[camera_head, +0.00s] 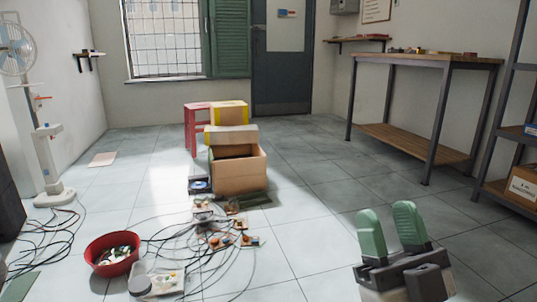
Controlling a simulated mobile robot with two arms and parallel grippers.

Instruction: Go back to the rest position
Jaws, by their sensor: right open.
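My right gripper (391,232) is at the lower right of the head view, with its two green fingers pointing up and apart. Nothing is between the fingers. It is over bare floor and touches nothing that I can see. My left gripper is not in the head view.
A red bowl (112,254), a tangle of cables (215,262) and small electronic parts lie on the floor at lower left. An open cardboard box (238,172) stands mid-floor by a red stool (191,128). A workbench (425,60) stands at right. Floor between box and bench is clear.

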